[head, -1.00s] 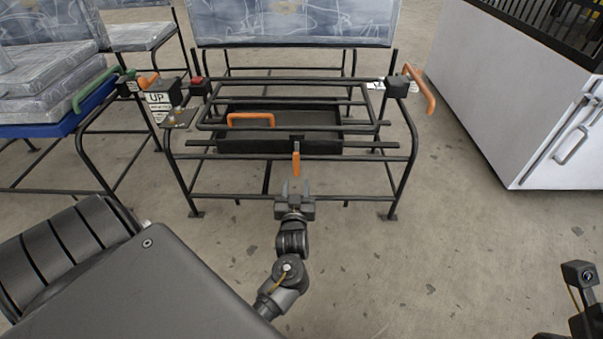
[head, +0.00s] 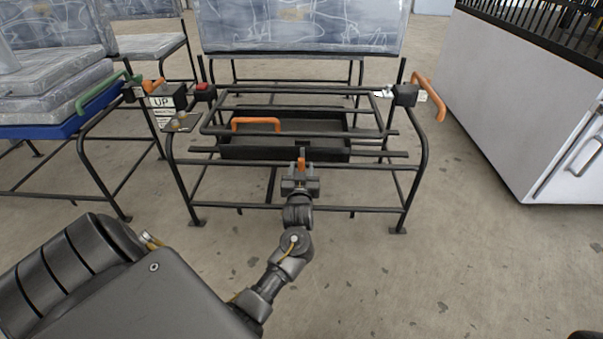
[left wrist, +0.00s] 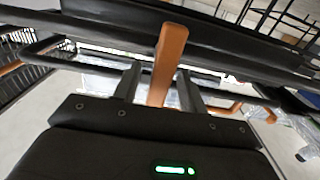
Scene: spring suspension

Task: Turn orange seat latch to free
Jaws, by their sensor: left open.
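The orange latch (head: 301,163) is a short bar at the middle of the front rail of the black seat frame (head: 370,166). My left gripper (head: 301,176) is just in front of it, open, and overlaps its lower part in the head view. In the left wrist view the latch (left wrist: 166,60) stands nearly upright between the two grey fingers of the left gripper (left wrist: 160,78), one finger on each side. Whether either finger touches it, I cannot tell. My right gripper is not in view.
A black tray (head: 235,152) with an orange handle (head: 256,122) sits inside the frame. A larger orange lever (head: 430,97) is at the right corner. A white cabinet (head: 500,120) stands at right and padded seats (head: 50,85) at left. The floor in front is open.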

